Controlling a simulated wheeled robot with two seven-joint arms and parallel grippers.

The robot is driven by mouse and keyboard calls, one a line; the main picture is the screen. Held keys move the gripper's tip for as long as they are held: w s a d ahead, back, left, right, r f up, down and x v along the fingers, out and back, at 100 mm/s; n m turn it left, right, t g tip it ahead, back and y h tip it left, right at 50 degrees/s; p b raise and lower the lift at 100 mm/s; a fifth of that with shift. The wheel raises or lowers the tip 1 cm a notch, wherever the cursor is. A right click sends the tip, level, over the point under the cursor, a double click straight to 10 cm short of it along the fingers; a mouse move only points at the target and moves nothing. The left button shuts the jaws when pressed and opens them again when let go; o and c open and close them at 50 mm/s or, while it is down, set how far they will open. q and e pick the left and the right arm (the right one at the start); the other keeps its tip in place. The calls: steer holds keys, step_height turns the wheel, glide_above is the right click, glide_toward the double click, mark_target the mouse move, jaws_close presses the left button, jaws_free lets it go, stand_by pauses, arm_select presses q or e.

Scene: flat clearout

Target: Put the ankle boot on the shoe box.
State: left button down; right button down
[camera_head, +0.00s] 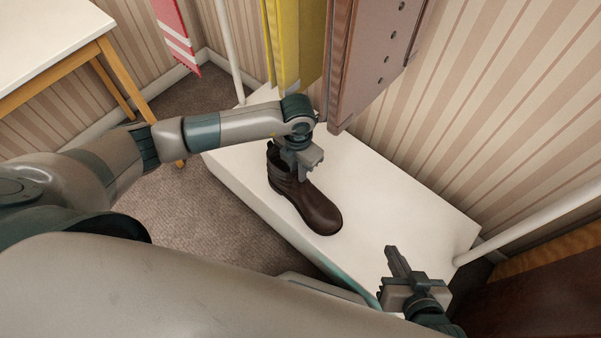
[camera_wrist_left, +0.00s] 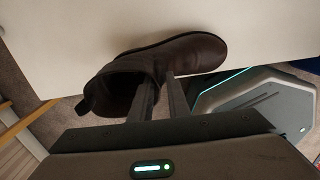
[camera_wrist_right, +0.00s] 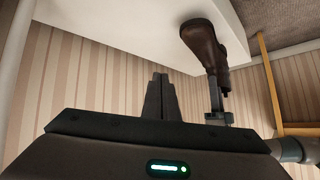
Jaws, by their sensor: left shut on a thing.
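The dark brown ankle boot (camera_head: 312,208) is upright, toe towards the lower right, at the white board (camera_head: 375,200). I cannot tell whether its sole touches the board. My left gripper (camera_head: 302,176) is shut on the boot's shaft. In the left wrist view the boot (camera_wrist_left: 190,52) has one finger inside its opening and one outside. My right gripper (camera_head: 395,260) is empty, its fingers together, over the board's near right end; its fingers also show in the right wrist view (camera_wrist_right: 160,92). I cannot make out a separate shoe box in any view.
White poles (camera_head: 228,45) rise at the board's ends. A yellow hanging item (camera_head: 296,40) and a brown hanging panel (camera_head: 370,60) are close behind my left gripper. A table (camera_head: 45,35) stands at upper left. The board's right part is clear.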

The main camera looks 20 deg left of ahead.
mark_target(305, 190)
arm_select(q)
steer(key=shift+w, duration=0.15)
